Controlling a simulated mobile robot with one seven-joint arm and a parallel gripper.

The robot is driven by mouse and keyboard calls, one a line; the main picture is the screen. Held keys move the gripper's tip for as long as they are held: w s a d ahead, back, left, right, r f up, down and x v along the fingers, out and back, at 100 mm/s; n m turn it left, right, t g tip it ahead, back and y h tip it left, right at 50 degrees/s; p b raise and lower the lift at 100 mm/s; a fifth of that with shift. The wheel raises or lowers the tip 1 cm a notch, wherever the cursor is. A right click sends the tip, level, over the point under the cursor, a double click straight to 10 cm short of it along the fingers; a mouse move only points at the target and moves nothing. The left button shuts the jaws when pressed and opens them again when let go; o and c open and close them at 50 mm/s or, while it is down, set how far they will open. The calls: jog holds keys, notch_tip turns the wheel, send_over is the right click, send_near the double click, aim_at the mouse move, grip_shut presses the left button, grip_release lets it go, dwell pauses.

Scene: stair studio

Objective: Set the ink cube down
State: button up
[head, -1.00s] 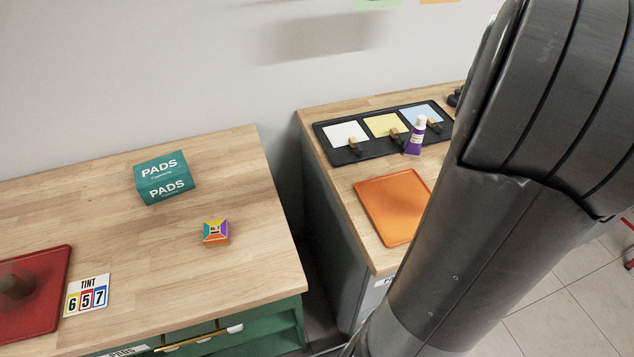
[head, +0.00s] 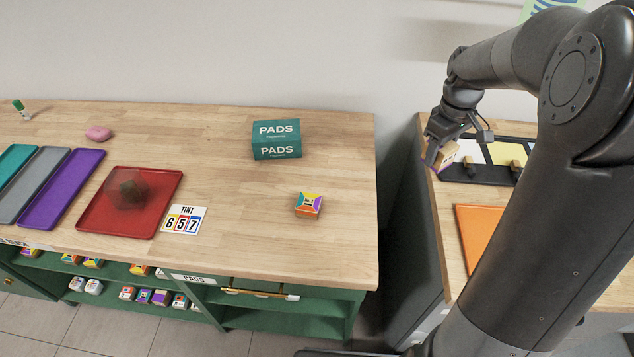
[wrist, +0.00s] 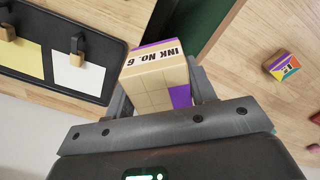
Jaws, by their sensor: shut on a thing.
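My gripper (head: 436,152) is shut on a pale wooden ink cube (head: 447,156), high at the left end of the right-hand counter. In the wrist view the ink cube (wrist: 160,84) sits between the fingers, with "INK No. 6" on one face and purple patches. It appears held in the air above the gap between the two counters; its exact height is unclear. Another cube (head: 308,205), with orange, purple and teal faces, stands on the left wooden counter (head: 340,240). It also shows in the wrist view (wrist: 283,66).
A teal PADS box (head: 276,140), a red tray (head: 160,186) with a dark translucent form, and a TINT 657 card (head: 184,220) are on the left counter. A black tray (head: 459,177) with coloured cards and an orange tray (head: 470,226) are on the right counter. Bare wood surrounds the coloured cube.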

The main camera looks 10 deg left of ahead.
jog(key=w+a+n, duration=0.2)
jog(key=a+n, duration=0.4)
jog(key=a, duration=2.3)
jog(key=s+a+f+n, duration=0.1)
jog(key=s+a+f, duration=0.1)
jog(key=a, duration=0.6)
jog(key=s+a+f+n, duration=0.1)
jog(key=s+a+f, duration=0.2)
jog(key=a, duration=0.6)
jog(key=s+a+f+n, duration=0.1)
jog(key=s+a+f, duration=0.2)
jog(key=a, duration=0.6)
jog(key=shift+s+a+n, duration=0.1)
jog(key=shift+s+n, duration=0.3)
jog(key=shift+a+f, duration=0.25)
jog(key=shift+f, duration=1.95)
jog(key=shift+f, duration=0.1)
